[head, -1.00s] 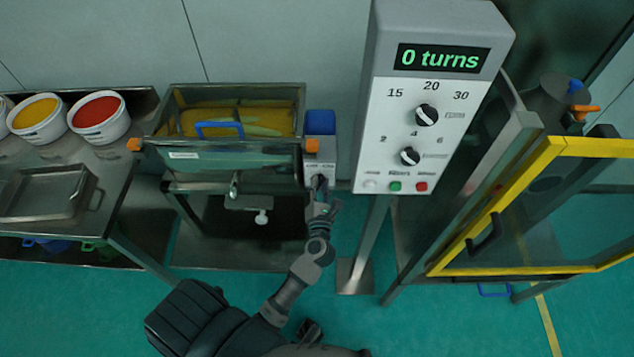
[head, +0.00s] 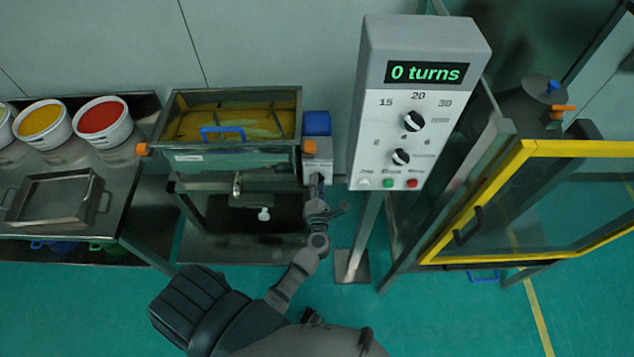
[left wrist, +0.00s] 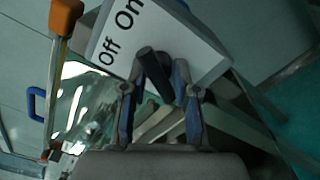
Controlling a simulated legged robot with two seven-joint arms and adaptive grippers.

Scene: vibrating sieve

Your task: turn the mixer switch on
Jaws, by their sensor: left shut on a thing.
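The mixer switch box (head: 318,152) is a pale box with a blue motor on top, at the right end of the mixer tank (head: 236,160). In the left wrist view its white plate (left wrist: 175,38) reads "Off" and "On", and a black switch lever (left wrist: 155,72) sticks out of it. My left gripper (head: 318,186) is at the front of the box. In the left wrist view its fingers (left wrist: 158,90) are shut on the black lever. The lever's tip points toward my palm. My right gripper is not seen.
A control panel (head: 420,100) on a post reads "0 turns" and stands just right of my left arm. A yellow-framed guard door (head: 480,200) is farther right. A steel table (head: 100,200) with buckets and a tray is at left.

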